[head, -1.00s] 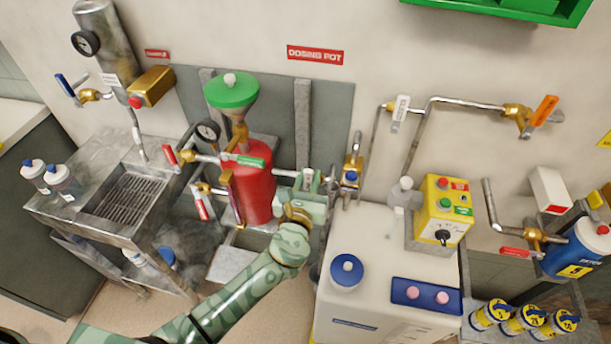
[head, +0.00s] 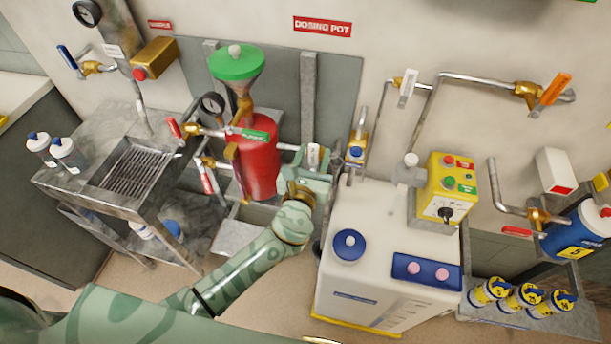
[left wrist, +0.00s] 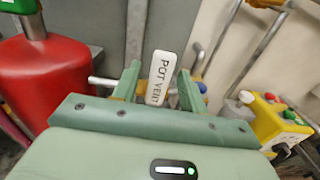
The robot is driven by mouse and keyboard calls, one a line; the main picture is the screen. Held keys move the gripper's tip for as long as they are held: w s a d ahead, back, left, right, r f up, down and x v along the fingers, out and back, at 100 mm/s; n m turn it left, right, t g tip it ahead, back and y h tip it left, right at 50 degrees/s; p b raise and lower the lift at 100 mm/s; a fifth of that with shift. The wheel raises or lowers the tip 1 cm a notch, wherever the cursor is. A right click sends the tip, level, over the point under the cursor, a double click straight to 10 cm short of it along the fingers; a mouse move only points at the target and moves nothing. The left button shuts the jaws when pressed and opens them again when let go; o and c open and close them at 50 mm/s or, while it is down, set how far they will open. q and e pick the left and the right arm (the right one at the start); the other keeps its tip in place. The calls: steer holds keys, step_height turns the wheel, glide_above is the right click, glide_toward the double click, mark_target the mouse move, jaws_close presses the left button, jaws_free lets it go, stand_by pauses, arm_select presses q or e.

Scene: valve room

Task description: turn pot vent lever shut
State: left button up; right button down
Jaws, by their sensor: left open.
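The pot vent lever, with a white handle marked "POT VENT" (left wrist: 160,78), stands between the two fingers of my left gripper (left wrist: 157,84) in the left wrist view. The fingers are open, one on each side of it, and I cannot tell whether either touches it. In the head view the lever (head: 313,156) is a small white patch within my left gripper (head: 311,164), at the pipe right of the red dosing pot (head: 258,168). The gripper partly hides the valve body. My right gripper is not in view.
A brass valve with a blue part (head: 356,150) stands just right of the gripper. The white tank (head: 375,215) and yellow control box (head: 446,188) are further right. A red-handled valve (head: 175,128) and the metal sink bench (head: 95,150) are left of the pot.

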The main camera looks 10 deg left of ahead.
arm_select(q)
steer(key=s, duration=1.5)
steer(key=shift+s+a, duration=0.25)
steer(key=shift+s, duration=0.1)
